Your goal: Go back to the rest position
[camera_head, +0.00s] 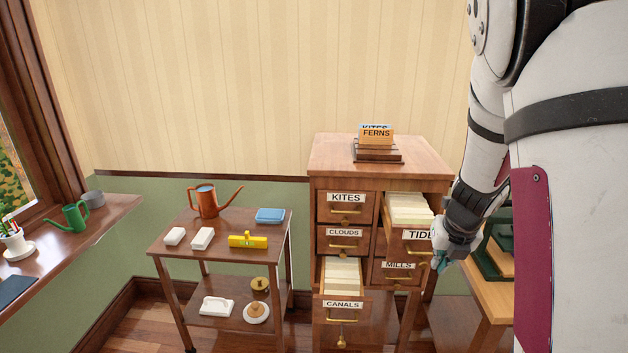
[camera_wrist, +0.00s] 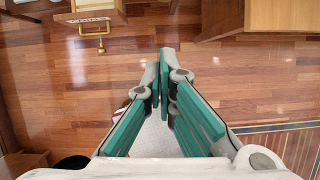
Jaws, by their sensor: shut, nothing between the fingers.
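My gripper (camera_head: 437,263) is at the right front of the card cabinet (camera_head: 390,157), just beside the open TIDES drawer (camera_head: 412,232), whose label it partly covers. In the wrist view its teal fingers (camera_wrist: 160,55) are together and empty above the wood floor. I cannot tell from the head view whether it touches the drawer. The CANALS drawer (camera_head: 342,304) is also pulled out and shows cards.
The KITES (camera_head: 346,198), CLOUDS (camera_head: 343,232) and MILLS (camera_head: 398,266) drawers look shut. A card holder (camera_head: 377,155) with a FERNS card stands on the cabinet. A small cart (camera_head: 222,247) stands left. A wooden table (camera_head: 487,298) stands right.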

